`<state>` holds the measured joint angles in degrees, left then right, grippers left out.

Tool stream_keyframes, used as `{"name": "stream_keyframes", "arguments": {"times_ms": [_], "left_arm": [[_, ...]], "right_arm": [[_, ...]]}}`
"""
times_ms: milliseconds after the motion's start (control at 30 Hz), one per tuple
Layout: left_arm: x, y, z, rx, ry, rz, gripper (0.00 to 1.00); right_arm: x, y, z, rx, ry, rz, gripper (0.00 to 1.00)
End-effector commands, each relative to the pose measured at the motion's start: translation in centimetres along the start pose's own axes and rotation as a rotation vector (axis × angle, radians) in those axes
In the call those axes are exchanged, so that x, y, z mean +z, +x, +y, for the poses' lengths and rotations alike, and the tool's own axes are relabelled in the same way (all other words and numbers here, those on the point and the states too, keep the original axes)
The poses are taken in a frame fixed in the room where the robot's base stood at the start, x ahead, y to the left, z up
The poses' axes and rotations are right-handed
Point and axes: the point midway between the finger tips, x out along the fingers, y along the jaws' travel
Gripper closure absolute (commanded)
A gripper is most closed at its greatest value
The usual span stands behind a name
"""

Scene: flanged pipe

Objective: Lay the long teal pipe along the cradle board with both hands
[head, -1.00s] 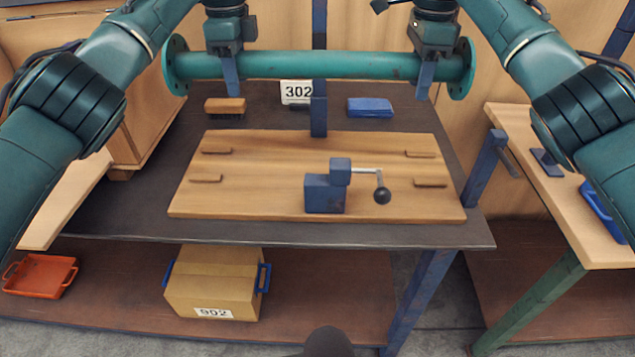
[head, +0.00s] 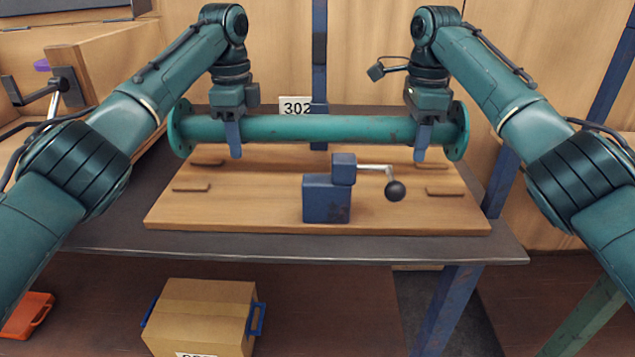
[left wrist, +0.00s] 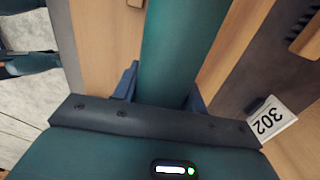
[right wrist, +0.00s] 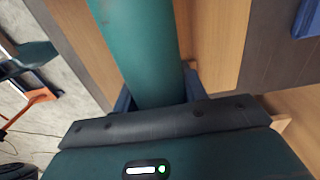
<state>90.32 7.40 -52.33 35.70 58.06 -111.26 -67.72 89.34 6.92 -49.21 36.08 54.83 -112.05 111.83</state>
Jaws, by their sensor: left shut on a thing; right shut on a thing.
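The long teal pipe (head: 320,128) runs level across the head view, with a round flange at each end. My left gripper (head: 233,140) is shut on it near the left flange (head: 180,128). My right gripper (head: 424,140) is shut on it near the right flange (head: 458,130). The pipe appears held above the far part of the wooden cradle board (head: 250,205); its exact height is hard to tell. Low wooden blocks (head: 191,187) (head: 444,191) show at the board's sides. Both wrist views show the pipe (left wrist: 180,50) (right wrist: 140,50) between the fingers.
A blue clamp (head: 326,198) with a crank and black knob (head: 396,190) stands mid-board, in front of the pipe. A blue post (head: 319,60) and a 302 sign (head: 295,106) are behind. A cardboard box (head: 205,315) sits below the dark table (head: 100,235).

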Motion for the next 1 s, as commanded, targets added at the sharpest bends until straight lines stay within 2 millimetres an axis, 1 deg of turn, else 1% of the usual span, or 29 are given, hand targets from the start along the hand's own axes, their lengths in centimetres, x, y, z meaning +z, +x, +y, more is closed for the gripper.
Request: {"name": "stream_keyframes", "arguments": {"times_ms": [33,167,467,1000], "left_arm": [[-0.1,-0.3,0.0,-0.004,0.001,0.001,1.00],[-0.1,-0.3,0.0,-0.004,0.001,0.001,1.00],[-0.1,0.4,0.0,-0.004,0.001,0.001,1.00],[-0.1,3.3,0.0,-0.004,0.001,0.001,1.00]], "right_arm": [[0.1,-0.2,0.0,-0.003,-0.002,-0.001,1.00],[0.1,-0.2,0.0,-0.003,-0.002,-0.001,1.00],[0.1,0.4,0.0,-0.002,-0.002,-0.001,1.00],[0.1,3.4,0.0,-0.002,-0.002,-0.001,1.00]]}}
